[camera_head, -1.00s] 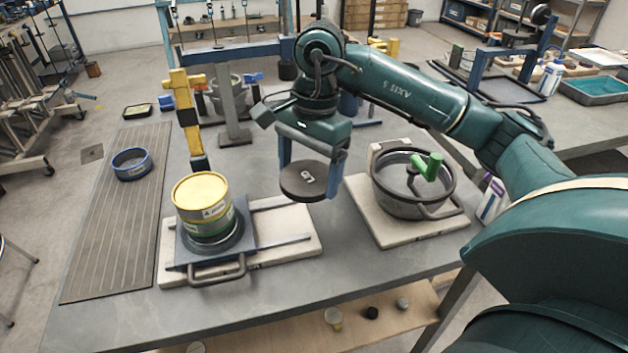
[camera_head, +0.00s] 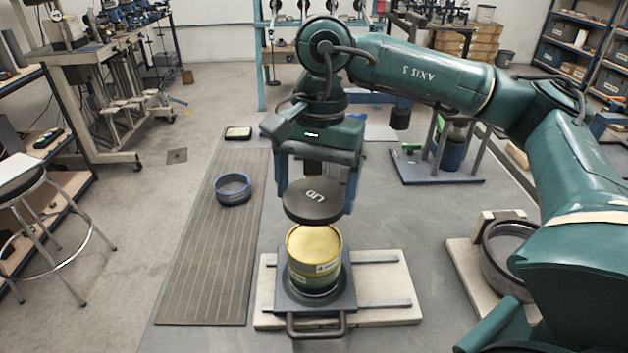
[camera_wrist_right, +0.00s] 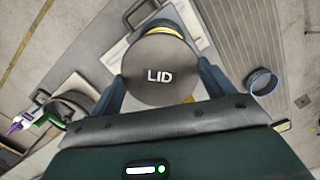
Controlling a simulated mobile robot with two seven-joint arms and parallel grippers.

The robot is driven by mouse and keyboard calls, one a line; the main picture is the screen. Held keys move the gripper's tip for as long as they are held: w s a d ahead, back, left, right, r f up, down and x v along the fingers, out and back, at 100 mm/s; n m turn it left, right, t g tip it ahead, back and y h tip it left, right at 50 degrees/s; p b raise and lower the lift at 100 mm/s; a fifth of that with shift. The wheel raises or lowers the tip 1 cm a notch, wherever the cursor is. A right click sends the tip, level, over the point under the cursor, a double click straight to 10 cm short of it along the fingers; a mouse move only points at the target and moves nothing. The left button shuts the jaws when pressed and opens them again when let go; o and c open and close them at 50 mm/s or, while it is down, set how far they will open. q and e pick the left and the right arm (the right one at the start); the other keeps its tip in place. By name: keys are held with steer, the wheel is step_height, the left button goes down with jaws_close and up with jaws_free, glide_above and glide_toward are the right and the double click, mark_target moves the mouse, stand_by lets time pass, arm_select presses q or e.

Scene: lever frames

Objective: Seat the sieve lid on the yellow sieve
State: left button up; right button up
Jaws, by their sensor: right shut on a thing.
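The sieve lid (camera_head: 313,203) is a dark round disc marked LID. My right gripper (camera_head: 318,195) is shut on it, one finger on each side. The lid is in the air, appearing just above and behind the yellow sieve (camera_head: 314,245) in the head view. The sieve stands upright on top of a green one, in a dark holder (camera_head: 335,297) with a front handle. In the right wrist view the lid (camera_wrist_right: 160,72) fills the middle and covers most of the yellow sieve (camera_wrist_right: 158,29), whose rim shows past its far edge. My left gripper is not in view.
The holder sits on a pale base with rails (camera_head: 390,303). A blue ring (camera_head: 233,188) lies on the ribbed mat (camera_head: 215,255) at left. A grey pan (camera_head: 505,255) is on a pale board at right. A dark stand (camera_head: 440,165) is behind.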

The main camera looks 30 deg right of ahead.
step_height(320, 180, down, 4)
steer(key=b, duration=0.2)
steer(key=shift+b, duration=0.35)
steer(key=shift+f+b, duration=0.75)
steer(key=shift+f, duration=0.05)
steer(key=shift+f+b, duration=0.55)
arm_select(q)
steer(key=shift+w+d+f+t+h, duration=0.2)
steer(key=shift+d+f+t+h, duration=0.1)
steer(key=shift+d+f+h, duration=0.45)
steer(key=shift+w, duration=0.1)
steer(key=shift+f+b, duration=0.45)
steer(key=shift+b, duration=0.05)
arm_select(e)
steer(key=shift+f, duration=0.5)
steer(key=o, duration=1)
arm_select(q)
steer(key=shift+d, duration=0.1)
